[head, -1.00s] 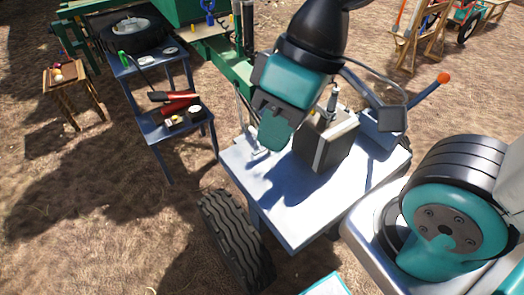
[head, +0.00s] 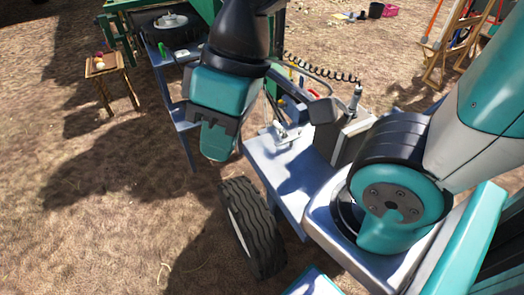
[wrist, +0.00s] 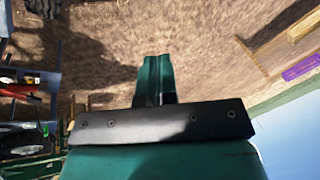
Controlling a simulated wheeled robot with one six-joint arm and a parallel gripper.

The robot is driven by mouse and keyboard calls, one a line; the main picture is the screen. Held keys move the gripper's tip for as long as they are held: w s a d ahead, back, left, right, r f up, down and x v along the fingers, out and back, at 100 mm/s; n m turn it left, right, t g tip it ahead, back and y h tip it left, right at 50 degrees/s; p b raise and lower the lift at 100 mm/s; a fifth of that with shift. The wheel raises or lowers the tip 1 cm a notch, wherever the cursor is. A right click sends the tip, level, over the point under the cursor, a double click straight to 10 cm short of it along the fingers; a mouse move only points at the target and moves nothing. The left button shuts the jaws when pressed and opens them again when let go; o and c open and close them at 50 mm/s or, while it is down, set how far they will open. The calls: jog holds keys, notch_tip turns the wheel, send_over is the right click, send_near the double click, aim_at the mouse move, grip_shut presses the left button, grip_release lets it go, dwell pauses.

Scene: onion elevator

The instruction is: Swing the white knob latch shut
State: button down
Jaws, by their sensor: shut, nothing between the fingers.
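My gripper (head: 216,148) points down in the head view, over bare ground just left of the blue-grey metal bench (head: 283,165). In the wrist view its teal fingers (wrist: 154,78) are together with nothing between them. A small pale metal fitting (head: 284,131) stands on the bench's far left part, right of the gripper and apart from it. It may be the latch, but I cannot make out a white knob or its position. A box with a grey face (head: 347,140) stands farther right on the bench, partly hidden by my arm.
A black tyre (head: 252,226) sits under the bench's left side. A blue stand (head: 185,122) is behind my gripper, and a small wooden stool (head: 104,68) is at the far left. Open dirt ground lies at the left front. Red-handled tools (wrist: 22,88) show in the wrist view.

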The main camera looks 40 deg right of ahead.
jog(key=shift+a, duration=0.2)
jog(key=w+d+f+m+t+b, duration=0.3)
jog(key=w+d+f+m+b, duration=0.35)
jog(key=w+f+b, duration=0.35)
jog(key=w+d+f+m+t+b, duration=0.2)
jog(key=w+d+f+m+b, duration=0.5)
jog(key=f, duration=0.6)
jog(key=d+f+m+t+h+b, duration=0.2)
jog(key=d+f+m+b, duration=0.4)
jog(key=d+f, duration=0.6)
jog(key=d+f+m+t+h+b, duration=0.2)
jog(key=d+f+m+h+b, duration=0.2)
jog(key=d+f, duration=0.7)
jog(key=d+m+b, duration=0.2)
jog(key=d+m, duration=0.2)
jog(key=d, duration=0.2)
jog(key=shift+d+f+b, duration=0.3)
jog(key=shift+f, duration=0.1)
jog(key=shift+s, duration=0.1)
